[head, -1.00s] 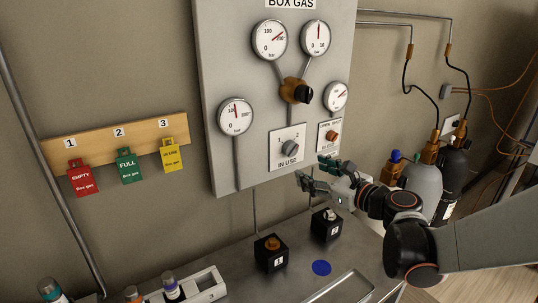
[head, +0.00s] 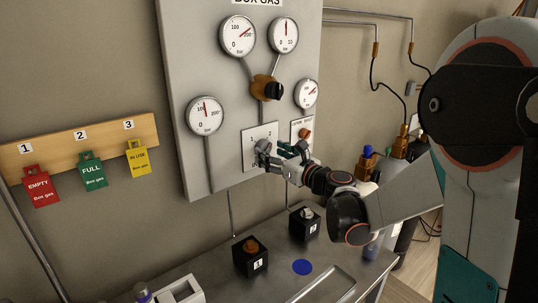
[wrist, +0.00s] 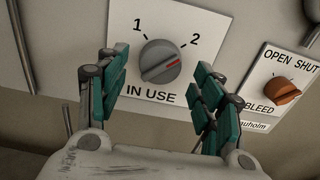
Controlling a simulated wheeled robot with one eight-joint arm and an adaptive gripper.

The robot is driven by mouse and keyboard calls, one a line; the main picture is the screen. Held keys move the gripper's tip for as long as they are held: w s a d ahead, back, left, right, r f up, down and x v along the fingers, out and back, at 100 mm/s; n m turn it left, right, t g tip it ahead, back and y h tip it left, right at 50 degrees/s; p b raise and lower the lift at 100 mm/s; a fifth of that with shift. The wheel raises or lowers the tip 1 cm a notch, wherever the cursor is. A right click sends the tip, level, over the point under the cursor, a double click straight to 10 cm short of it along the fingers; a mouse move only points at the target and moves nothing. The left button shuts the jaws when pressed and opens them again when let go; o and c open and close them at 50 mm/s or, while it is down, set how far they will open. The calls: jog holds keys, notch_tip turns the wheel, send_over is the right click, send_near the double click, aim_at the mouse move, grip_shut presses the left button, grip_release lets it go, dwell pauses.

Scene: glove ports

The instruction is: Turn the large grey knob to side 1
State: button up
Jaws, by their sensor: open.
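The large grey knob (wrist: 160,63) sits on a white plate (wrist: 205,22) marked 1, 2 and IN USE. Its red pointer line points up and right, toward the 2. In the head view the plate (head: 252,133) shows on the grey panel, with the knob mostly hidden behind my gripper. My gripper (head: 268,152) is in front of the plate. I cannot tell whether the fingertips touch the plate.
An orange BLEED knob (wrist: 284,91) on its own plate is close to my right finger. Black blocks (head: 250,257) stand on the bench below. Coloured tags (head: 92,172) hang at left.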

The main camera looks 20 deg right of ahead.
jog(key=shift+x, duration=0.85)
jog(key=c, duration=1.1)
jog(key=shift+o, duration=0.2)
